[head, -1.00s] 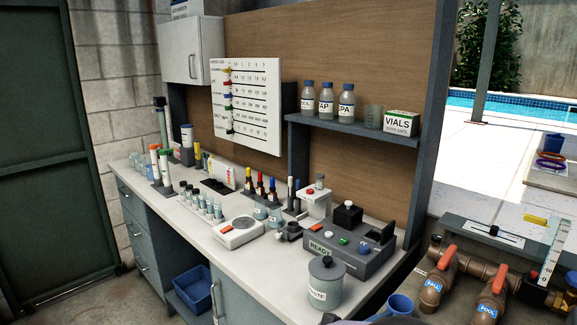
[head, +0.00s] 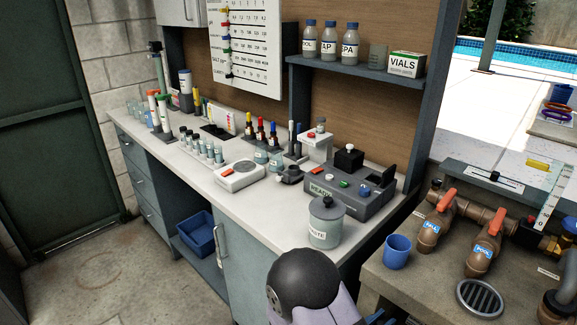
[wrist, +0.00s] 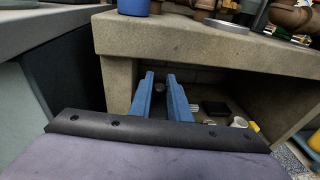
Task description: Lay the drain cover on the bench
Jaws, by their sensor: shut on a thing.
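A round slotted metal grate, which looks like the drain cover (head: 480,299), lies flat on the stone ledge (head: 420,280) at the lower right of the head view. Its edge also shows on the ledge in the wrist view (wrist: 226,26). The bench (head: 275,222) has a pale top crowded with testing gear. My gripper (wrist: 160,78) has two blue fingers, close together with a narrow gap, pointing at the hollow under the ledge. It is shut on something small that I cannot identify. The grate is apart from it, above and to the right in the wrist view.
A blue cup (head: 397,251) stands on the ledge, left of the pipes with red valve handles (head: 446,200). A grey waste jar (head: 326,222) stands at the bench's near end. The bench's front strip is mostly clear. Several small items lie in the hollow under the ledge.

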